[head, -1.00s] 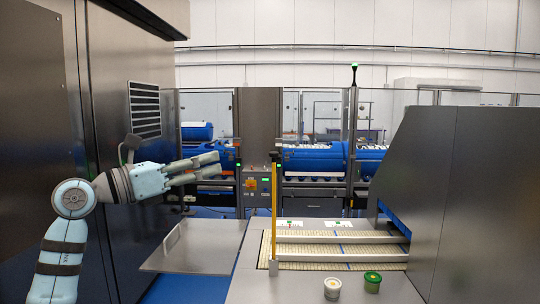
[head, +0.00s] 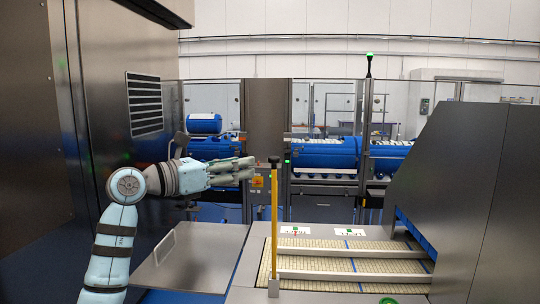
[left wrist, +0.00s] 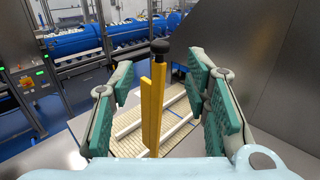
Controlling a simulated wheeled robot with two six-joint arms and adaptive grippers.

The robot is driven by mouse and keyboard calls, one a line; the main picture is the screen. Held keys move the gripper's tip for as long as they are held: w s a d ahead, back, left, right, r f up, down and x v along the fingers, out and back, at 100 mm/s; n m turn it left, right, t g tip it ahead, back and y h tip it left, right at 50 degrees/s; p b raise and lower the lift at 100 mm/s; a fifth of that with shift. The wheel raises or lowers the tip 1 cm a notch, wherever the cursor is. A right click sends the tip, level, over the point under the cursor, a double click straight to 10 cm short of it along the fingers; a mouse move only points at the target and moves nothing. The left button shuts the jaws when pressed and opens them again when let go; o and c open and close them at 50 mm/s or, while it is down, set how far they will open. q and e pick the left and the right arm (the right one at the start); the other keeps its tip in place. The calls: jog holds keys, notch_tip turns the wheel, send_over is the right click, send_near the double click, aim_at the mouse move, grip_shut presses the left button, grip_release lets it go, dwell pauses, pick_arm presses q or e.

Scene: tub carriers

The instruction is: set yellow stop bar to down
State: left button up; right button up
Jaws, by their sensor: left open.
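The yellow stop bar (head: 274,225) stands upright at the left end of the lane on the conveyor table, with a black knob (head: 274,160) on top. My left gripper (head: 251,170) is open and empty, its fingers pointing right, just left of the bar's upper part. In the left wrist view the bar (left wrist: 153,115) and its knob (left wrist: 160,48) show in the gap between the open fingers (left wrist: 160,90); whether the fingertips reach past the bar cannot be told. My right gripper is not in view.
The conveyor mat (head: 345,263) has pale guide rails (head: 350,277) across it. A metal housing (head: 450,200) closes the right side. A flat metal plate with a handle (head: 195,255) lies left of the table. A tall cabinet (head: 40,120) stands far left. A green lid (head: 388,300) shows at the bottom edge.

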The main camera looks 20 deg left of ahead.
aim_at(270, 160)
pick_arm(q)
jog(key=p+x, duration=0.2)
jog(key=x, duration=0.8)
jog(key=shift+w+f, duration=0.1)
jog(key=shift+s+a, duration=0.1)
jog(key=shift+s, duration=0.2)
jog(key=shift+c, duration=1.2)
grip_shut()
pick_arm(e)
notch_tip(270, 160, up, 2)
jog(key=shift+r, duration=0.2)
